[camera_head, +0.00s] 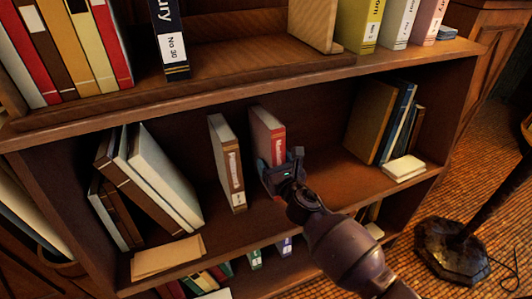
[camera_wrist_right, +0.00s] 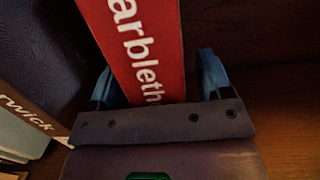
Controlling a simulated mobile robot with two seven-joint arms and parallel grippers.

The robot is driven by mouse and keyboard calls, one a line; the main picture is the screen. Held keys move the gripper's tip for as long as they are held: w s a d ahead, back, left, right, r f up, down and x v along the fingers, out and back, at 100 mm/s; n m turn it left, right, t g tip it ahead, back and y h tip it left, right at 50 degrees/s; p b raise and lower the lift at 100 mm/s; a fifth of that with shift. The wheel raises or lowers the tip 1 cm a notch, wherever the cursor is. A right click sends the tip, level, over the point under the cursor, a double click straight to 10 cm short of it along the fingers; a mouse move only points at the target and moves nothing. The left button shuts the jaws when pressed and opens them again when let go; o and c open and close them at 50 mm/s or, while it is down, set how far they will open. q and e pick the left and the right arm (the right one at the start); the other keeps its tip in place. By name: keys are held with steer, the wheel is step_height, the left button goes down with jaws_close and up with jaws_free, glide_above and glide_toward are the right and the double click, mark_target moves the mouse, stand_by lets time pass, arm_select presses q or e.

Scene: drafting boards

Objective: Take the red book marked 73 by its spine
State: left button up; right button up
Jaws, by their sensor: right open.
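A red book (camera_head: 267,132) stands upright on the middle shelf, spine facing out. In the right wrist view its red spine (camera_wrist_right: 145,45) shows part of a title in white letters. A number 73 cannot be seen; the lower spine is hidden by my right gripper. My right gripper (camera_head: 280,172) is open at the lower part of the spine. In the wrist view one blue finger is on each side of the spine; contact with it cannot be told. My left gripper is not in view.
A brown book (camera_head: 227,162) stands just left of the red one, with a gap between. Leaning books (camera_head: 150,180) fill the shelf's left, others (camera_head: 375,122) its right. The upper shelf board (camera_head: 250,92) runs close above. Shelf right of the red book is free.

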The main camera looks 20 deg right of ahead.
steer(key=shift+w, duration=0.15)
steer(key=shift+c, duration=0.4)
jaws_close()
steer(key=shift+r, duration=0.2)
